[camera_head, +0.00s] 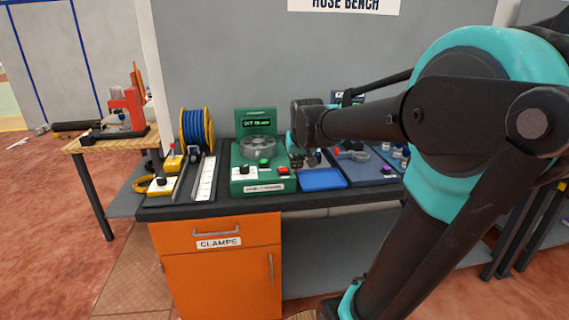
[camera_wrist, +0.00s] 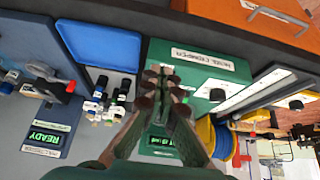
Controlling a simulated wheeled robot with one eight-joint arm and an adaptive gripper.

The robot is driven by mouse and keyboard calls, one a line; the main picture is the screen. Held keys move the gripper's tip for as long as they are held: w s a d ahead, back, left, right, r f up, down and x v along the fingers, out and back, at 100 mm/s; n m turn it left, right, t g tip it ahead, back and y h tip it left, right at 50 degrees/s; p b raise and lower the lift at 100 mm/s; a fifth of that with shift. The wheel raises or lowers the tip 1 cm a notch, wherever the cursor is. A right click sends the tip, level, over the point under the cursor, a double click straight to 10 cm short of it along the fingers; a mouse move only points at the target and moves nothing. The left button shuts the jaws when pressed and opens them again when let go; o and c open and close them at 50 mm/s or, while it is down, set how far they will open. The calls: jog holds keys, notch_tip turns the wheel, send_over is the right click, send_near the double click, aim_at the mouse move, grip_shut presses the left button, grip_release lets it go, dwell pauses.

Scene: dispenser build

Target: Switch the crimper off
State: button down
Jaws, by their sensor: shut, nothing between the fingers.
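The green crimper (camera_head: 246,184) stands on the bench, with a lit display (camera_head: 257,123) at its back and a round grey die head (camera_head: 258,147) below it. Its front carries a black knob (camera_head: 244,170), a green button (camera_head: 264,162) and a red button (camera_head: 283,170). In the wrist view the crimper (camera_wrist: 190,55) appears turned round, with its black knob (camera_wrist: 217,95) visible. My gripper (camera_wrist: 161,76) is shut and empty over the crimper's front panel; its fingers cover part of the controls. In the head view my gripper (camera_head: 303,160) is partly hidden by my arm, near the crimper's right side.
A blue tray (camera_head: 322,179) lies right of the crimper. Several small fittings (camera_wrist: 112,98) stand behind it, near a blue-grey machine showing READY (camera_wrist: 47,136).

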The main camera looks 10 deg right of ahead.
jog(key=w+a+r, duration=0.1)
jog(key=w+r, duration=0.5)
jog(key=r, duration=0.1)
send_over(286, 169)
jog(key=s, duration=0.2)
jog(key=shift+t, duration=0.3)
notch_tip(286, 169, down, 8)
jog(key=shift+f, duration=0.1)
jog(key=shift+s+f, duration=0.25)
jog(key=shift+f, duration=0.9)
jog(key=shift+s+f, duration=0.15)
jog(key=shift+f, duration=0.6)
